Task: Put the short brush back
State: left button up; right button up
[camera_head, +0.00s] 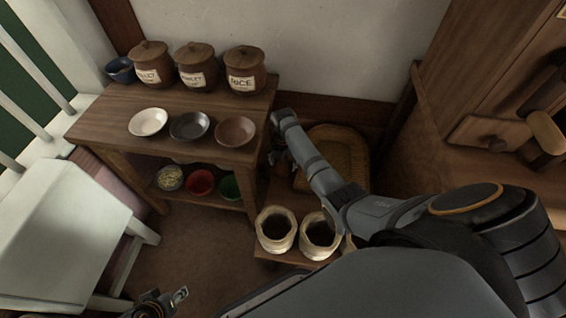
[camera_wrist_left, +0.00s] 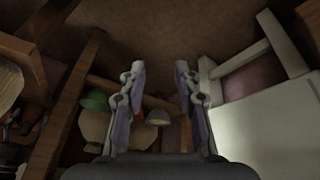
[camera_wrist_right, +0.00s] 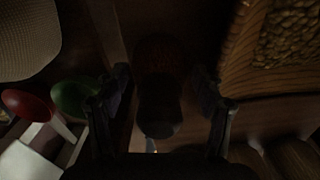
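A dark reddish-brown, rounded object (camera_wrist_right: 160,95) stands between the fingers of my right gripper (camera_wrist_right: 160,100) in the right wrist view. It may be the short brush, but the view is too dark to tell. The fingers are spread, with a dark gap on each side of it. In the head view my right gripper (camera_head: 280,160) is beside the right end of the wooden table (camera_head: 180,110), partly hidden by its own arm. My left gripper (camera_head: 165,302) is low at the bottom left of the head view; the left wrist view shows its fingers (camera_wrist_left: 160,72) open and empty.
Lidded jars (camera_head: 246,70) and three shallow bowls (camera_head: 190,126) stand on the table. Red (camera_head: 200,182) and green bowls sit on its lower shelf. A woven basket (camera_head: 340,150) and two open sacks (camera_head: 275,230) are close to my right arm. A pale stool (camera_head: 60,240) stands left.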

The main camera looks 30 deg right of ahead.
notch_tip(320, 180, up, 11)
jog(key=p, duration=0.4)
jog(key=shift+r+p, duration=0.15)
jog(key=shift+p, duration=0.2)
jog(key=shift+r, duration=0.45)
pick_arm(q)
jog(key=r+g, duration=0.1)
jog(key=s+a+r+g, duration=0.1)
jog(key=r, duration=0.1)
jog(key=a+r+y, duration=0.1)
jog(key=r, duration=0.1)
jog(key=shift+s+a+r+g, duration=0.1)
jog(key=shift+s+r+g, duration=0.1)
jog(key=shift+g, duration=0.2)
jog(key=shift+s, duration=0.1)
pick_arm(e)
jog(key=shift+s, duration=0.1)
